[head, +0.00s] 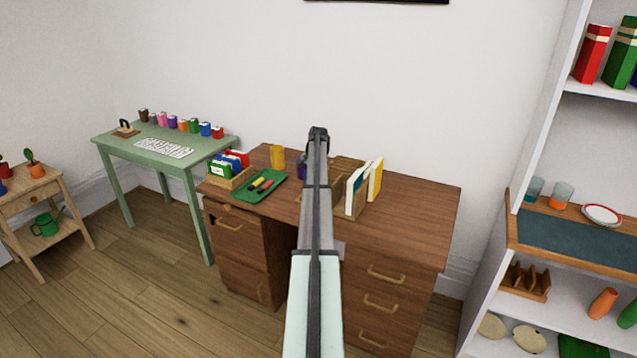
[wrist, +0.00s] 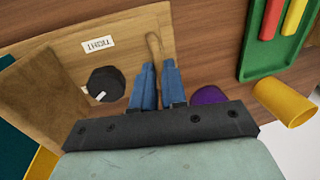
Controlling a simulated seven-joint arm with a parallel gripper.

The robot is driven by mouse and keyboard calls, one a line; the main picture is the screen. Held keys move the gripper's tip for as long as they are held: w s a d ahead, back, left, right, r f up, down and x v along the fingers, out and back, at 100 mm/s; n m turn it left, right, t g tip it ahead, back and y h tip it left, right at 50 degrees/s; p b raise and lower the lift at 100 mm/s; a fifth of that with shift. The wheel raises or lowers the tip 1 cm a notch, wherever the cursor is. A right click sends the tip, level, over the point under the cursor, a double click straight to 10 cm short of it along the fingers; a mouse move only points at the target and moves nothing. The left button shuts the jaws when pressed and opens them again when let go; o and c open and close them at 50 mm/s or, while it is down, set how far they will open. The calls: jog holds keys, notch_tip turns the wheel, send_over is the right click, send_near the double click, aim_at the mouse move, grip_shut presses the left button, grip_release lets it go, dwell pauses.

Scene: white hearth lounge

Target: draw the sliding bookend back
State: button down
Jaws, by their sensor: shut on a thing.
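The wooden bookend unit (head: 347,166) stands on the brown desk (head: 420,205), partly hidden by my arm. In the wrist view its pale base board (wrist: 130,40) carries a white label (wrist: 99,44) and a round black knob (wrist: 105,84) with a white mark. A darker upright panel (wrist: 38,88) stands at the left. My gripper (wrist: 157,70) has its blue fingers closed on a thin wooden handle (wrist: 154,46) at the board's right side. My arm hides the gripper in the head view. A white-and-teal book (head: 356,190) and a yellow book (head: 376,180) stand upright at the unit's right.
A green tray (head: 250,194) with pens, a yellow cup (head: 277,157), a purple item (wrist: 208,95) and a box of colored cards (head: 228,178) share the desk. The desk's right part is clear. A white shelf (head: 548,130) stands at the right.

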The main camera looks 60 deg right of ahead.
jog(key=shift+w, duration=0.45)
jog(key=c, duration=1.2)
grip_release()
jog(key=shift+o, duration=0.2)
jog(key=shift+r, duration=0.1)
notch_tip(320, 180, up, 13)
jog(key=s, duration=0.2)
jog(key=shift+s+r, duration=0.15)
jog(key=shift+s, duration=0.2)
